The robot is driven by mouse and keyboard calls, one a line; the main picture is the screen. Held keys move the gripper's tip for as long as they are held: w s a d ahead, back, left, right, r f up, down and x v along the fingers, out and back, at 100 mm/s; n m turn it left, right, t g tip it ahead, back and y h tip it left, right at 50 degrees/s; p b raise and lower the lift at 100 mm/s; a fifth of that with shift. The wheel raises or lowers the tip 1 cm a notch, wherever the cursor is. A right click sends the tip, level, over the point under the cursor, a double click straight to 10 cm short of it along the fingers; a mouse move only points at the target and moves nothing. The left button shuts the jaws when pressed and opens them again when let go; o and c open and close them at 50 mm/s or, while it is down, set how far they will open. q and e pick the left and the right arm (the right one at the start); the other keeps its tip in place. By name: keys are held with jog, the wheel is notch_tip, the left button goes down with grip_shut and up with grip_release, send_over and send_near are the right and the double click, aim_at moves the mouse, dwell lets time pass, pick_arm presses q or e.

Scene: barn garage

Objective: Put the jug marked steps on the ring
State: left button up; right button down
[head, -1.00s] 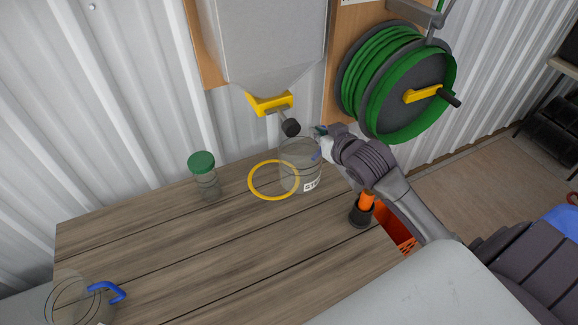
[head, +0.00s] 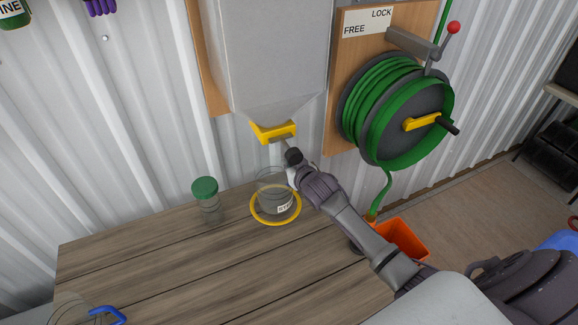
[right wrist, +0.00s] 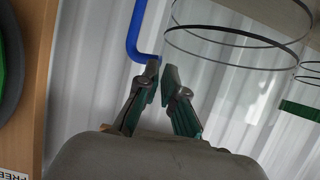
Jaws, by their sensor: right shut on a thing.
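The clear jug with the white label (head: 285,208), only partly readable, appears within the yellow ring (head: 254,215) on the wooden table. It looks upright; I cannot tell whether its base touches the table. My right gripper (head: 294,177) is at the jug's right side. In the right wrist view its fingertips (right wrist: 161,73) are closed on the lower end of the jug's blue handle (right wrist: 134,35), beside the clear jug's rims (right wrist: 238,38). The handle is mostly hidden by the gripper in the head view. My left gripper is not in view.
A grey hopper with a yellow outlet (head: 274,131) hangs just above the jug. Another jug with a blue handle (head: 108,313) is at the lower left. A hose reel (head: 405,110) and orange bin (head: 408,238) are right.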

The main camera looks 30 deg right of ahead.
jog(key=shift+f, duration=0.55)
jog(key=c, duration=1.3)
grip_release()
jog(key=shift+f, duration=0.15)
jog(key=v, duration=1.2)
jog(key=shift+b, duration=0.35)
jog(key=shift+s, duration=0.1)
